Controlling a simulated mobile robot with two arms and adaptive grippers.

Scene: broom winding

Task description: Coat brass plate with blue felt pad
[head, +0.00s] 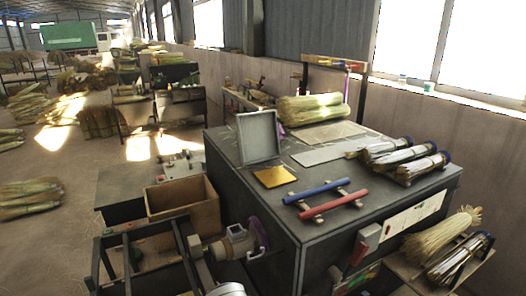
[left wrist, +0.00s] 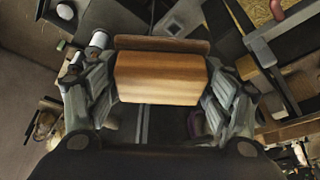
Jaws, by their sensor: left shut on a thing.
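The brass plate (head: 275,176) is a flat golden square on the dark workbench top, in front of an open grey lid or case (head: 258,138). My left gripper (head: 240,241) is low beside the workbench's left side, apart from the plate. In the left wrist view, my left gripper (left wrist: 160,85) is shut on a wooden block (left wrist: 160,77) with a darker brown strip along its far edge. No blue felt shows on the block's visible faces; its underside is hidden. My right gripper is not in view.
A blue rod (head: 321,193) and a red rod (head: 333,204) lie on small wooden rests near the plate. Broom heads (head: 405,158) lie at the workbench's right. An open wooden box (head: 183,198) stands left of the workbench.

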